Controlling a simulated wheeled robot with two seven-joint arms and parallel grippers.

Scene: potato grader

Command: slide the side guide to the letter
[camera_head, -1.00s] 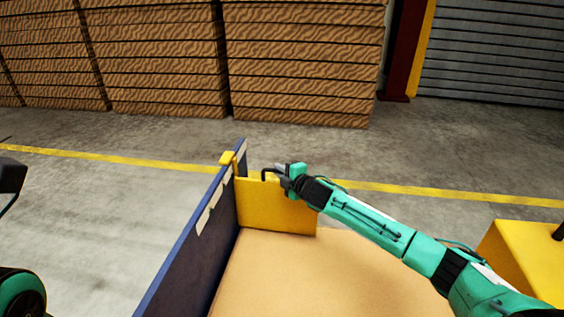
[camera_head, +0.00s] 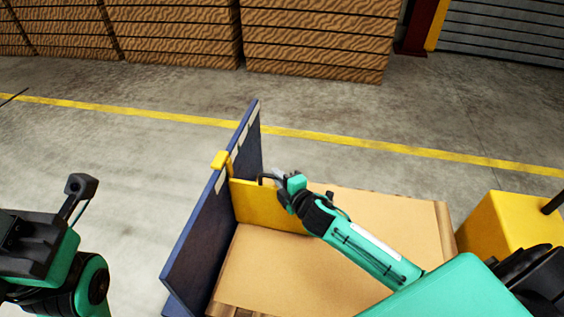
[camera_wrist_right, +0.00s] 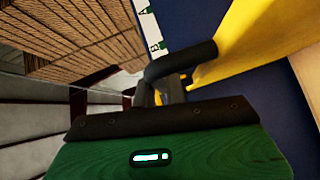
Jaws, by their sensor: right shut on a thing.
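The yellow side guide (camera_head: 258,207) stands upright across the tan bed, against the blue wall (camera_head: 200,235). Its yellow tab (camera_head: 221,160) sits over the wall's top edge, between white label patches (camera_head: 239,145). My right gripper (camera_head: 282,182) is shut on the guide's dark bent handle (camera_head: 265,178). In the right wrist view the handle (camera_wrist_right: 180,62) is between the jaws, with the yellow guide (camera_wrist_right: 262,35) behind it.
The tan bed (camera_head: 385,220) is bare on both sides of the guide. A yellow box (camera_head: 508,226) with a dark post stands at the right. Stacked brown crates (camera_head: 315,40) stand far behind, past a yellow floor line (camera_head: 340,138). The floor between is clear.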

